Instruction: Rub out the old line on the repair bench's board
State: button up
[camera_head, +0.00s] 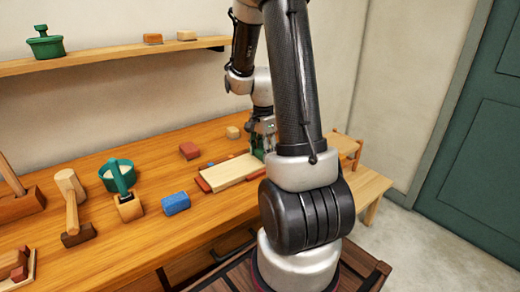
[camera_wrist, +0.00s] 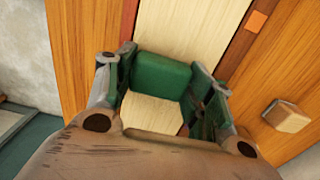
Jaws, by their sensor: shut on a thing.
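The board (camera_head: 228,174) is a pale flat panel on the repair bench, with reddish strips at its edges. It also shows as a cream strip in the wrist view (camera_wrist: 180,28). My gripper (camera_head: 262,142) is over the board's right end. In the wrist view my gripper (camera_wrist: 163,88) is shut on a green block (camera_wrist: 163,74), with a finger at each side. A pale surface shows just below the green; I cannot tell whether it belongs to the block or the board. The block's underside is hidden, so contact with the board is unclear. I can make out no line.
A shelf (camera_head: 90,62) runs above.

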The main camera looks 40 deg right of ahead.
jog(key=shift+w, duration=1.35)
jog(key=shift+s, duration=1.5)
jog(key=shift+r, duration=3.05)
jog(key=shift+w+a, duration=0.1)
